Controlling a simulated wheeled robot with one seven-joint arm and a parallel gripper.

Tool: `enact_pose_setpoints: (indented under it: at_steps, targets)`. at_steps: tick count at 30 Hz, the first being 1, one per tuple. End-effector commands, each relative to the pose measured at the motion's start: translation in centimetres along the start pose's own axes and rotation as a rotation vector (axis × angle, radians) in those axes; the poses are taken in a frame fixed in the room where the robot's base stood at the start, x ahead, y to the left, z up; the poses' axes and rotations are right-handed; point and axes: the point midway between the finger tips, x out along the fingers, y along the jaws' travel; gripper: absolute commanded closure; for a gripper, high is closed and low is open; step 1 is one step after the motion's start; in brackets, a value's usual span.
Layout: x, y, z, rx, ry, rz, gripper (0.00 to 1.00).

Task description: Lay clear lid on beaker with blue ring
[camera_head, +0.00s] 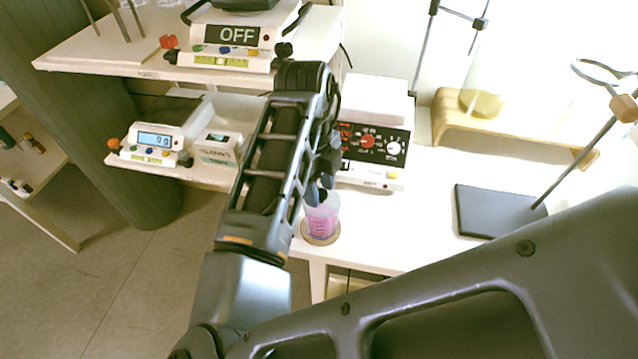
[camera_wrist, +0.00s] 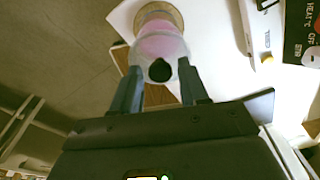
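A beaker with pink contents (camera_head: 321,222) stands upright near the front edge of the white bench; it also shows beyond my fingertips in the wrist view (camera_wrist: 160,44). A clear round lid with a black knob (camera_wrist: 160,70) appears over the beaker's mouth in the wrist view; whether it is fully seated is hard to tell. My gripper (camera_wrist: 159,70) is open, its fingers on either side of the knob with gaps to it. In the head view my gripper (camera_head: 318,190) is just above the beaker and partly hidden by my arm.
The beaker stands on a round cork mat (camera_head: 321,238). A hotplate stirrer (camera_head: 370,150) stands close behind it. A stand with a dark base (camera_head: 495,211) is to the right, with clear bench between. A scale (camera_head: 160,140) is on the left shelf.

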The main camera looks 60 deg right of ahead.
Motion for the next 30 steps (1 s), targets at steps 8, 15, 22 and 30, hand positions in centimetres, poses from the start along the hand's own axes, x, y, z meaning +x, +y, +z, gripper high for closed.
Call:
enact_pose_setpoints:
  at_steps: [8,15,22,30]
  targets:
    - [0.0,0.0,0.0,0.000,0.000,0.000,0.42]
    - [-1.1,0.0,0.1,0.001,-0.003,-0.001,0.42]
    - [-4.7,-0.1,0.1,0.002,-0.003,-0.001,0.42]
    - [-7.6,0.0,0.0,0.001,0.000,0.000,0.42]
